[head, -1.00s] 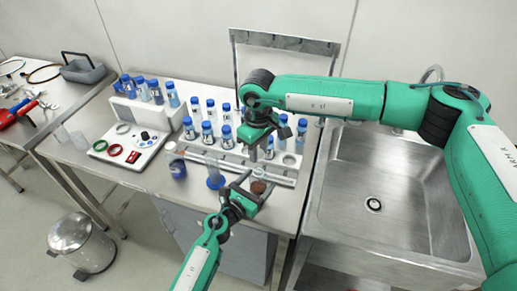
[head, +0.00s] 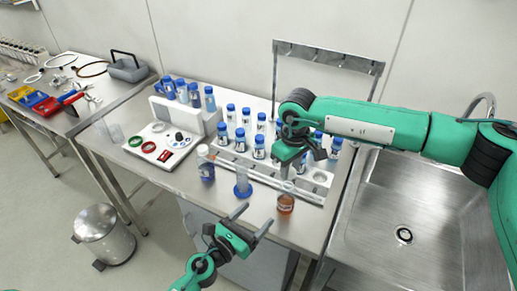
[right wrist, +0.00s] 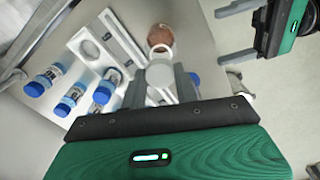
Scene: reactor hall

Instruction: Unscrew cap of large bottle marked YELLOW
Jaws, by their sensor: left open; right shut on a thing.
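A bottle of orange-brown liquid (head: 286,204) stands upright at the bench's front edge; its label is too small to read. In the right wrist view it is a brown round shape (right wrist: 160,36) beyond the fingers. My right gripper (head: 288,176) is above it, pointing down. In its wrist view, the fingers are shut on a white round cap (right wrist: 159,74).
A white rack (head: 262,170) holds several blue-capped bottles behind. A bottle with dark blue contents (head: 207,172) and a blue-based cylinder (head: 242,186) stand to the left. A sink (head: 415,215) is at right. A bin (head: 104,235) stands on the floor.

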